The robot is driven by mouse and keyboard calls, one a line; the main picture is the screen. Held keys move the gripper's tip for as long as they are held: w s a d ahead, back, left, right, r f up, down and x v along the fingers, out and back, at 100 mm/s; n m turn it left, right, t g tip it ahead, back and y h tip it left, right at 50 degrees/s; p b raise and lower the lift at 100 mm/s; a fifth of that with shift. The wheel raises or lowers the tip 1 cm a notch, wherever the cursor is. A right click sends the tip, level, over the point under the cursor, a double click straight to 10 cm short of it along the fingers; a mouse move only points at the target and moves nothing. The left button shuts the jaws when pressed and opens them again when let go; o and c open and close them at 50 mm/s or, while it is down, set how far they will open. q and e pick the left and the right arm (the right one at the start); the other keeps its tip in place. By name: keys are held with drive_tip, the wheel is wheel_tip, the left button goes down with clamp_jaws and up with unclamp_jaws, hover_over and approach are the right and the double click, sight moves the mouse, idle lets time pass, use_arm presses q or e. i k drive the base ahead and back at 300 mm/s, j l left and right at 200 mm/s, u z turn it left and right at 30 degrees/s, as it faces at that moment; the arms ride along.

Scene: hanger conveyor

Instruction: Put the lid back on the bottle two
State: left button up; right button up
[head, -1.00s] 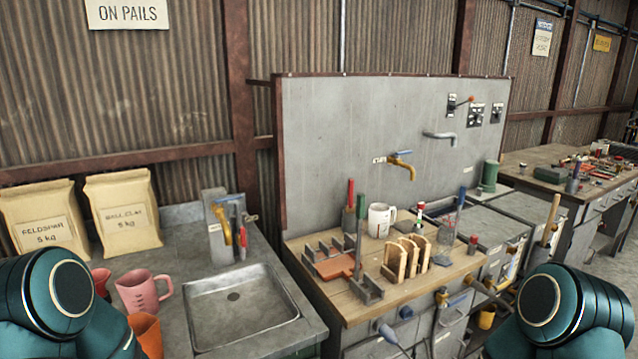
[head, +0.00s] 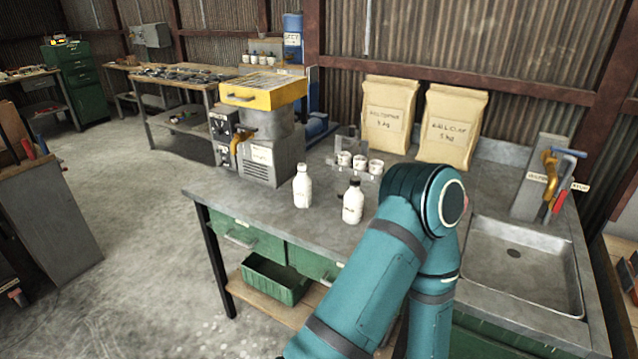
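Two white bottles stand upright on the grey workbench (head: 240,198). The left bottle (head: 302,190) has a pale neck and top. The right bottle (head: 353,204) stands a little nearer and has a dark top. I cannot read any number on them, so I cannot tell which is bottle two. I see no loose lid that I can make out. One of my teal arms rises just right of the bottles and hides part of the bench. Neither gripper is in view.
A yellow-topped machine (head: 265,92) stands left of the bottles. Several small white cups (head: 360,163) sit behind them. Two paper sacks (head: 389,115) stand at the back, and a sink (head: 515,270) is at the right. The bench's front left is clear.

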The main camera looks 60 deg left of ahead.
sight(302, 182)
drive_tip(key=u, duration=2)
